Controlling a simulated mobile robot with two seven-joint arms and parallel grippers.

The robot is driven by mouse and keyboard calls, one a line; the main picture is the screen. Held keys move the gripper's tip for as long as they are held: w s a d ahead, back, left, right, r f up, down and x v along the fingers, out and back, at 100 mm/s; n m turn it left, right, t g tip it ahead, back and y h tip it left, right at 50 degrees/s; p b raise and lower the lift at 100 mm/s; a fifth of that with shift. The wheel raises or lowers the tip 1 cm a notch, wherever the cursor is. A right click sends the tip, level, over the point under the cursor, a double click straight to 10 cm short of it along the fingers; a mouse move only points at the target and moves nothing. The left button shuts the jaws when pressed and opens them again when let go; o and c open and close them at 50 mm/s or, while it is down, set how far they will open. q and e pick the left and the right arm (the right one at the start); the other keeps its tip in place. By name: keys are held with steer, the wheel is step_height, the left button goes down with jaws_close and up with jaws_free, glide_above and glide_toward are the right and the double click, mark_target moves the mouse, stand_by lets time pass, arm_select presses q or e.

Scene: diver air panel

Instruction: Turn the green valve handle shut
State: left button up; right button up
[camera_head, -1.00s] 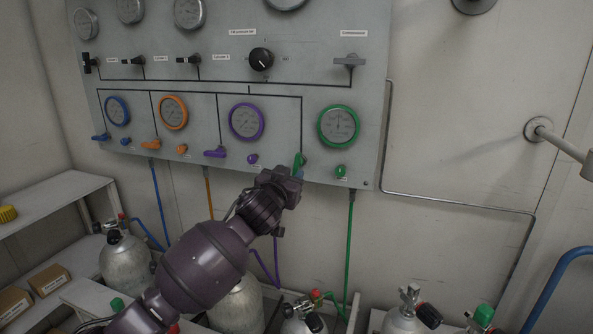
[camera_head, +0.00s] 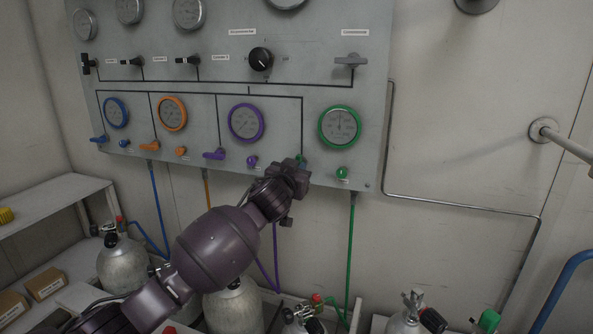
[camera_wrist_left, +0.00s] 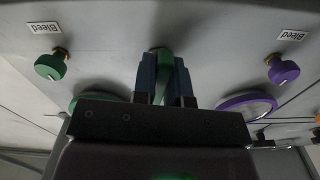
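The green valve handle (camera_head: 304,159) is at the lower right of the grey panel, below and left of the green-ringed gauge (camera_head: 339,127). In the head view my left gripper (camera_head: 295,172) covers most of it, so its angle is hard to tell. In the left wrist view the green handle (camera_wrist_left: 162,66) sits between the two bluish fingers (camera_wrist_left: 163,82), which are close against its sides. The left gripper looks shut on it. My right gripper is not in view.
A green bleed knob (camera_head: 342,172) is just right of the handle, and a purple bleed knob (camera_head: 252,161) is to its left. A purple handle (camera_head: 214,154) is farther left. A green hose (camera_head: 351,240) runs down to the cylinders (camera_head: 235,305) below.

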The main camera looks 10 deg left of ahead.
arm_select(q)
jaws_close()
